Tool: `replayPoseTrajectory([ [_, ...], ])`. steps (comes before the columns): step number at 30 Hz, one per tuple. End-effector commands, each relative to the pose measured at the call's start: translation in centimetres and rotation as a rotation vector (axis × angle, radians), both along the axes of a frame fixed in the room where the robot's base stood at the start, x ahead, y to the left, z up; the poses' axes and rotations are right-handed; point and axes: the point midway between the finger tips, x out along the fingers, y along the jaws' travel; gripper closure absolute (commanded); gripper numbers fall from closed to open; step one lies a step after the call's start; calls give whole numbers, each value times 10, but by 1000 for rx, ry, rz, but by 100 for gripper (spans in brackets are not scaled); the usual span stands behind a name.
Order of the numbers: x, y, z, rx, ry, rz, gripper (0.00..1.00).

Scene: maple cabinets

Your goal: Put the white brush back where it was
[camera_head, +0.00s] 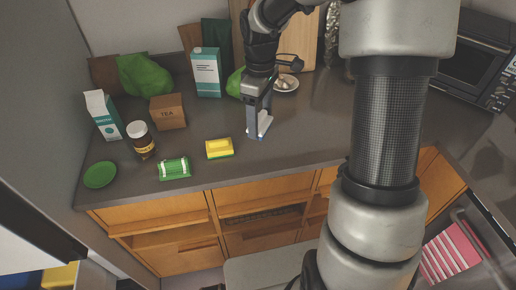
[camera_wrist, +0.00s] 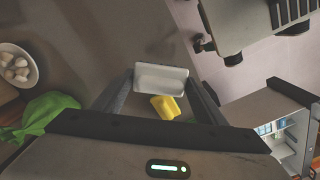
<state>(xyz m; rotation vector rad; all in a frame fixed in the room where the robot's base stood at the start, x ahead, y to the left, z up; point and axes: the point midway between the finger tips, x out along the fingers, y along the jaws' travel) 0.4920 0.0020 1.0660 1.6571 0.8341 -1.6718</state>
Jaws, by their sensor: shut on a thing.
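The white brush (camera_head: 264,125) is a white block with a blue lower edge, low over the grey counter in the head view. My gripper (camera_head: 258,112) points down and is shut on it. I cannot tell whether the brush touches the counter. In the wrist view the white brush (camera_wrist: 160,78) shows as a pale rectangle between the fingers of my gripper (camera_wrist: 162,88).
A bowl (camera_head: 286,83) is behind. Counter right of the brush is clear.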

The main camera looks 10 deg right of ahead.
Motion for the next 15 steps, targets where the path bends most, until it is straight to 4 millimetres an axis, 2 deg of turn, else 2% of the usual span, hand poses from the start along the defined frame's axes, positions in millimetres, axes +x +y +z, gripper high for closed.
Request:
replayPoseTrajectory([
  [1,8,-1,-7,3,-2,125,62],
  [3,15,-1,-8,5,-2,293,62],
  [6,23,-1,-9,6,-3,477,62],
  [11,29,-3,-13,7,-3,625,62],
  [15,29,-2,-37,8,0,647,62],
])
